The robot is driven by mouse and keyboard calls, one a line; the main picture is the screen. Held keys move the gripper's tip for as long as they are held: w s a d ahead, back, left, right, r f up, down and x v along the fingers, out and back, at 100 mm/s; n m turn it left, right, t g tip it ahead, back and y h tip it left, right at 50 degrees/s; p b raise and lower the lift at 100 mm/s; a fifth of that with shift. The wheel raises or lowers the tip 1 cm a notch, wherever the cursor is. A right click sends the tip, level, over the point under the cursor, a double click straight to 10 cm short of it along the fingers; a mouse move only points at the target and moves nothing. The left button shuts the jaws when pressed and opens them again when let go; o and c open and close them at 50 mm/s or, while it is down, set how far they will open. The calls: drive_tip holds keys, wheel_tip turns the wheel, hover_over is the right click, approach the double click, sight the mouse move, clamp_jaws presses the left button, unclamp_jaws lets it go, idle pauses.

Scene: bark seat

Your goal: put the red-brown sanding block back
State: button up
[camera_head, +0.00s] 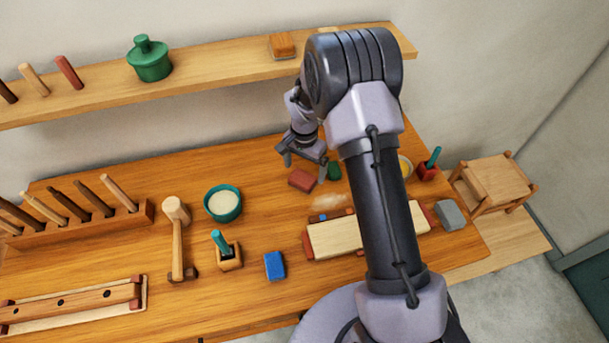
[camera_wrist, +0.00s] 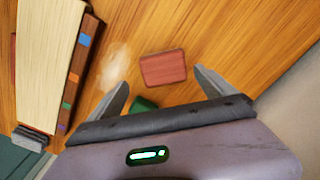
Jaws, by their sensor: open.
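The red-brown sanding block (camera_head: 302,180) lies on the wooden bench near the back, in front of the shelf. My gripper (camera_head: 305,162) is open and empty just above and behind it. In the wrist view the red-brown block (camera_wrist: 163,68) lies ahead of the open fingers of my gripper (camera_wrist: 160,84), roughly between their tips and apart from both. A green block (camera_head: 334,171) lies on the bench just right of the red-brown one; in the wrist view it is partly hidden behind my gripper (camera_wrist: 143,104).
A pale board in a holder (camera_head: 335,237) with coloured marks lies in front, partly behind my arm. A blue block (camera_head: 275,265), a teal bowl (camera_head: 223,203), a mallet (camera_head: 177,235) and a grey block (camera_head: 450,214) are on the bench. The shelf (camera_head: 215,78) runs behind.

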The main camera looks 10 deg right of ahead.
wheel_tip(320, 180, up, 10)
wheel_tip(320, 180, up, 12)
drive_tip(key=n+t, duration=0.1)
drive_tip(key=t, duration=0.1)
hover_over(304, 179)
drive_tip(key=s, duration=0.5)
drive_tip(key=s+a+r+n+t+y, duration=0.1)
drive_tip(key=s+r, duration=0.4)
drive_tip(key=s, duration=0.6)
drive_tip(key=s+a+r+n+t+y, duration=0.1)
drive_tip(key=s+r, duration=0.4)
drive_tip(key=s, duration=0.7)
drive_tip(key=shift+a+r+n+t+p, duration=0.45)
drive_tip(key=shift+a+n+t, duration=0.35)
drive_tip(key=shift+a+t, duration=0.1)
drive_tip(key=shift+s, duration=0.1)
